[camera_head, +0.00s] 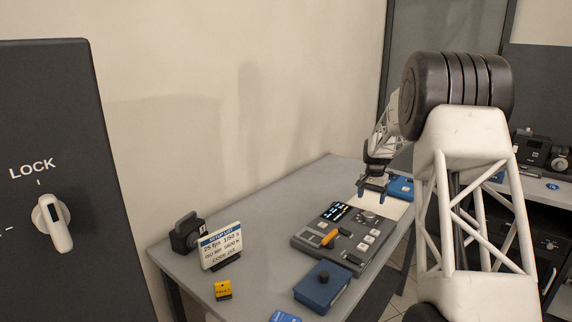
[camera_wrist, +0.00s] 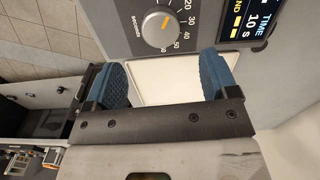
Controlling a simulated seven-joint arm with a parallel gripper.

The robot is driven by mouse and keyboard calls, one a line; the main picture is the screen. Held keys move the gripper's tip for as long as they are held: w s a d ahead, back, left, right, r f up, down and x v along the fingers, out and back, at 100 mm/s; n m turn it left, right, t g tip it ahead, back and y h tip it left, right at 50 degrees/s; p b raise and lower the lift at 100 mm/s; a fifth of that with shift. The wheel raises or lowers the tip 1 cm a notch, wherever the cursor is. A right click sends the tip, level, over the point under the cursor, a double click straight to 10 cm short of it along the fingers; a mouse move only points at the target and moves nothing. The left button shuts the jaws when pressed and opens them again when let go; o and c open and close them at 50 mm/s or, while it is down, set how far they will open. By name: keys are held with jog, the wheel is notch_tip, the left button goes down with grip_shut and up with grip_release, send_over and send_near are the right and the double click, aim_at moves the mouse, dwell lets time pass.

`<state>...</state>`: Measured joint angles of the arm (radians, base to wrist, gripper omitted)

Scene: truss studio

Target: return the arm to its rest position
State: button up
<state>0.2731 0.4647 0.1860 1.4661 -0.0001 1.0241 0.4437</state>
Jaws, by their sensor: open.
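My gripper (camera_head: 374,184) is at the far end of the grey table, above or beside a white panel and a blue box (camera_head: 400,188). In the wrist view my gripper (camera_wrist: 163,78) is open, its two blue ridged pads wide apart. A white flat surface (camera_wrist: 168,82) shows between the pads, and I see nothing held. Just beyond the pads is a device with a silver dial knob (camera_wrist: 160,28) marked in seconds and a display (camera_wrist: 262,18) reading "TIME 10 S". My arm reaches in from the right in the head view.
A control panel (camera_head: 310,246) with an orange lever (camera_head: 329,238) lies mid-table. A blue box with a black knob (camera_head: 322,287), a setup card (camera_head: 221,247), a dark clamp-like object (camera_head: 187,232) and a yellow tag (camera_head: 222,289) are nearer. A dark LOCK panel (camera_head: 80,120) stands left.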

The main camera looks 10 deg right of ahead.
jog(key=s+a+r+n, duration=0.1)
jog(key=s+a+r, duration=0.5)
jog(key=s, duration=0.4)
jog(key=s+a+r+n+t, duration=0.1)
jog(key=s+a+r+n, duration=0.1)
jog(key=s+a+r, duration=0.55)
jog(key=s+a+r+n, duration=0.1)
jog(key=s+a+r, duration=0.25)
jog(key=s, duration=0.85)
jog(key=s+a+f+n, duration=0.1)
jog(key=s+a, duration=0.1)
jog(key=s, duration=0.9)
jog(key=s+a+f+n+t, duration=0.1)
jog(key=s+a, duration=0.2)
jog(key=s, duration=0.8)
jog(key=s+a+f+n, duration=0.1)
jog(key=s+a+n, duration=0.1)
jog(key=s, duration=0.9)
jog(key=shift+a+f+t, duration=0.3)
jog(key=shift+a+f, duration=0.05)
jog(key=shift+a, duration=0.3)
